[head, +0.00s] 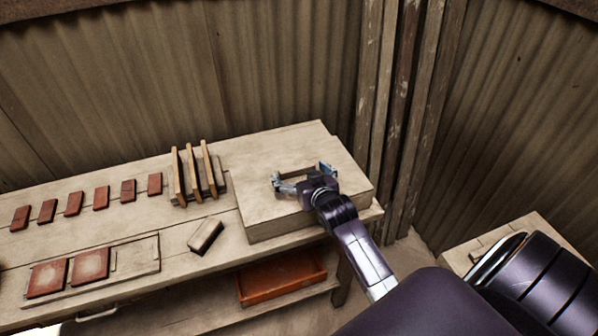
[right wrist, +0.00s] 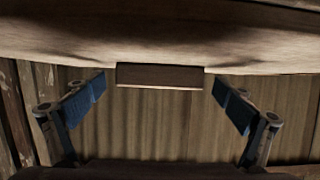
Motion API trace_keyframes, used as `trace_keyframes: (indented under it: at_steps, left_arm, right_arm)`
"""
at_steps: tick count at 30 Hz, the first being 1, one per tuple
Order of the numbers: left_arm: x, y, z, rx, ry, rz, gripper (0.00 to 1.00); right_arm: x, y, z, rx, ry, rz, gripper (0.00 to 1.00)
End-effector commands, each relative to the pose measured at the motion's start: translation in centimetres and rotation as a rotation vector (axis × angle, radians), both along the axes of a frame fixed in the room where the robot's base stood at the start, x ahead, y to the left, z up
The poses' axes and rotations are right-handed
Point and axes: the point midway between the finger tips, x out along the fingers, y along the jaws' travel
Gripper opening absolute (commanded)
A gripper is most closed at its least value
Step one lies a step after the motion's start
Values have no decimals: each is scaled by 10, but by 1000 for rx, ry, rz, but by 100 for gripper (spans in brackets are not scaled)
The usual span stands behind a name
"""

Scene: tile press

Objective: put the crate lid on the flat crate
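A broad, pale wooden slab-like box (head: 263,205) sits at the right end of the bench, with a flat top and a low front side. I take its top to be the crate lid; no seam between lid and flat crate can be made out. A wooden handle bar stands on that top, and it shows in the right wrist view (right wrist: 160,76). My right gripper (head: 302,175) is over the top at the handle. Its blue-padded fingers (right wrist: 160,98) are spread wide on either side of the bar, with clear gaps. My left gripper is not in view.
A rack of upright boards (head: 193,176) stands left of the box. A row of red tiles (head: 101,197), a loose wooden block (head: 206,235) and a board with two tiles (head: 90,266) lie farther left. A red tray (head: 282,278) is below. Corrugated walls close the back.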

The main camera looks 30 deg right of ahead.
Motion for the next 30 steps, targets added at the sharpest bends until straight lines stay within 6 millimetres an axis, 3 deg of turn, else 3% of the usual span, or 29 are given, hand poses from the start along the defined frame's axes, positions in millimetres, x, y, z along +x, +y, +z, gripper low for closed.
trace_keyframes:
  at_steps: [11,30]
  left_arm:
    - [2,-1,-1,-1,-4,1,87]
    - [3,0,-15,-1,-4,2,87]
  right_arm:
    - [-6,2,3,0,1,0,97]
    - [-95,23,41,0,0,0,97]
